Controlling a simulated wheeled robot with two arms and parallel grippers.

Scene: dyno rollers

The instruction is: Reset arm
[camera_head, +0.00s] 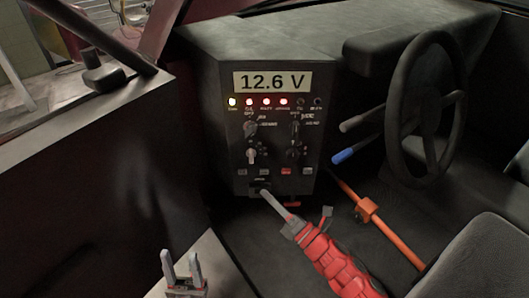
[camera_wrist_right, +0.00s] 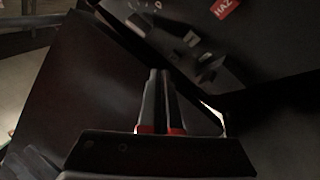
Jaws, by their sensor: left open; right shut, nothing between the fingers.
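My right arm (camera_head: 338,262), red, comes up from the bottom of the head view. Its gripper (camera_head: 266,194) points up and left at the lower edge of the dark control panel (camera_head: 222,120). In the right wrist view its two fingers (camera_wrist_right: 159,74) lie together, empty. I cannot tell whether the tips touch the panel. My left gripper (camera_head: 180,260) stands at the bottom left of the head view, its two grey fingers apart and pointing up, with nothing between them.
The panel's display (camera_head: 272,82) reads 12.6 V above a row of lamps, several lit, and knobs. A steering wheel (camera_head: 402,125), a blue-tipped lever (camera_head: 345,156) and an orange bar (camera_head: 398,238) are at right. A seat (camera_head: 480,262) fills the lower right corner.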

